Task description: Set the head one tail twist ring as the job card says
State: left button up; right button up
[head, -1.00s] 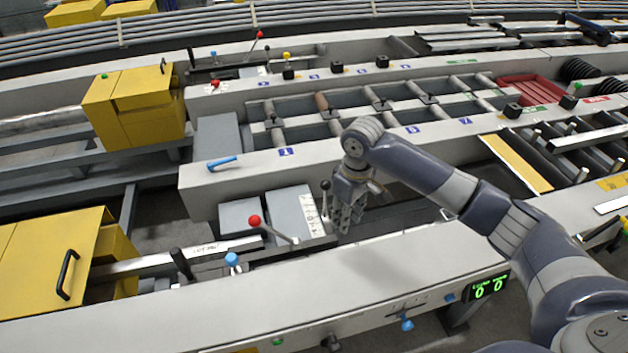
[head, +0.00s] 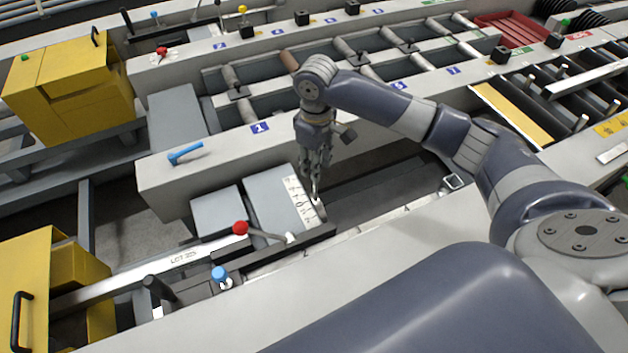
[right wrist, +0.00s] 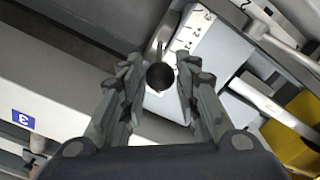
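My right gripper (head: 316,185) points down beside a white scale plate (head: 302,203) with small markings, on the grey box (head: 272,195) near blue sign 1 (head: 260,127). In the right wrist view its two fingers (right wrist: 160,82) are apart, with a black ball knob (right wrist: 160,76) between them. I cannot tell whether they touch it. The scale plate also shows there (right wrist: 190,33), beyond the knob. In the head view the gripper hides the knob; the silver lower end of the lever (head: 318,205) shows beneath it. My left gripper is out of view. No job card is readable.
A red-knobbed lever (head: 241,228) and a blue knob (head: 219,273) stand left of the gripper. A blue handle (head: 185,153) sits on the rail behind. Yellow cabinets (head: 75,95) stand at left. My arm covers the lower right.

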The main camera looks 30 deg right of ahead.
send_over(316, 199)
jog(key=f, duration=0.8)
jog(key=shift+w+f, duration=0.2)
jog(key=shift+w, duration=0.05)
grip_shut()
